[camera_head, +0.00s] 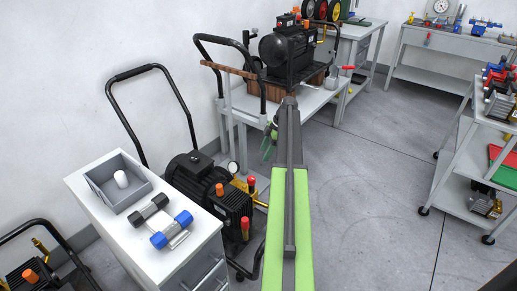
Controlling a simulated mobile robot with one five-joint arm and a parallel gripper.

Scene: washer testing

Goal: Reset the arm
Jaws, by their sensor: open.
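My arm (288,210), light green with a dark grey middle bar, reaches from the bottom edge up to the picture's centre. Its narrow dark end lies in front of the grey worktable (318,98). A small green and dark part, which appears to be my gripper (268,143), shows just left of the arm, in front of the table's legs. Its jaws look open, with nothing seen between them. The arm hides part of it, and I cannot tell how far it is from the table.
A black compressor (200,175) stands left of the arm. A white cabinet (105,215) holds a grey tray (92,190) and two dumbbell-like parts (171,230). Another compressor (288,48) is on the worktable. A wheeled cart (452,190) is right; floor between is clear.

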